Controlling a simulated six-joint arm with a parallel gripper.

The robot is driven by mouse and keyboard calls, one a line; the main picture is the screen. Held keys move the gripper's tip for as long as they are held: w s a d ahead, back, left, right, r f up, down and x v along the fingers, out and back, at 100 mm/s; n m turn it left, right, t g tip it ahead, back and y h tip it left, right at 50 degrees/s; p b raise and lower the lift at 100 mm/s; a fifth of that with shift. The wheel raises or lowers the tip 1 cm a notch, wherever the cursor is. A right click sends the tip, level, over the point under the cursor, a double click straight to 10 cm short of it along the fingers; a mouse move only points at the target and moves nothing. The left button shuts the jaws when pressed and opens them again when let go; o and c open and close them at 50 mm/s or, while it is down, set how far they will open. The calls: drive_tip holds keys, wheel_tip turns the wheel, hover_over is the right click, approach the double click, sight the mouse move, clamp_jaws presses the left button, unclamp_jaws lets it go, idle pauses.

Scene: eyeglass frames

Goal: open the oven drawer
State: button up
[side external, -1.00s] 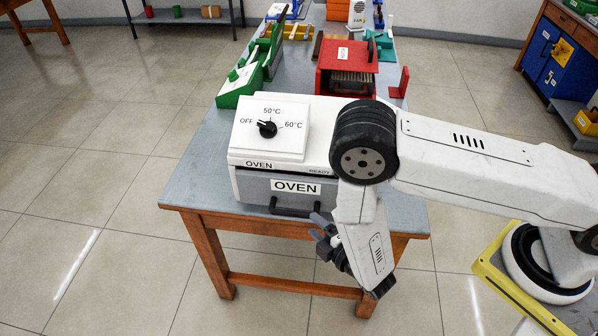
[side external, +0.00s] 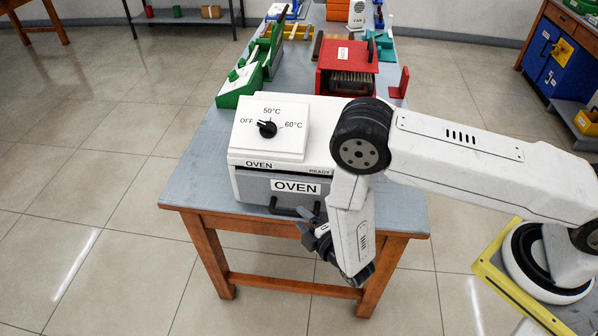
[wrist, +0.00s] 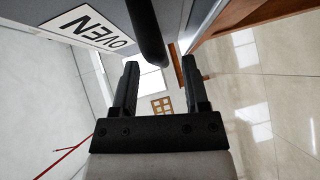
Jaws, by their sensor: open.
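The white oven (side external: 290,150) stands on the grey-topped table with its dial unit on top. Its grey drawer front (side external: 255,188) carries an OVEN label and looks closed. My gripper (side external: 308,225) is at the handle's right end, in front of the drawer. In the wrist view my gripper (wrist: 160,75) is open, and the handle (wrist: 147,35) lies just ahead of the fingertips, roughly in line with the gap. I cannot tell whether they touch.
The table's front edge (side external: 190,208) runs just below the drawer. A red box (side external: 346,68) and a green device (side external: 240,82) stand behind the oven. The floor in front of the table is clear.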

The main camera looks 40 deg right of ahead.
sight(300, 217)
drive_tip(key=shift+w+f, duration=0.15)
drive_tip(key=shift+w, duration=0.6)
drive_tip(key=shift+w+f, duration=0.1)
drive_tip(key=shift+w, duration=0.65)
clamp_jaws()
idle(0.4)
